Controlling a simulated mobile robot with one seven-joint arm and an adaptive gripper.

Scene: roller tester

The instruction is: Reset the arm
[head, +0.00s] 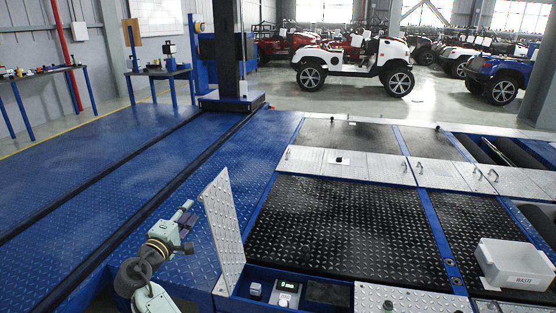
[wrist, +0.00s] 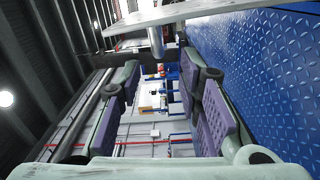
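My arm (head: 152,262) rises at the lower left of the head view, with pale green links and a yellow ring. My gripper (head: 188,226) is at its end, just left of a raised silver tread-plate lid (head: 222,228) and apart from it as far as I can tell. In the wrist view my gripper (wrist: 162,75) shows two pale green fingers with purple pads, spread wide with nothing between them. The lid stands upright beside an open recess holding a small lit green display (head: 288,286).
A white bin (head: 515,264) sits at the right on the tester deck. Black tread plates (head: 345,230) fill the middle. A dark column (head: 229,50) stands behind. Benches (head: 45,72) line the left wall and vehicles (head: 355,65) stand at the back. The blue floor (head: 95,205) left of my arm is clear.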

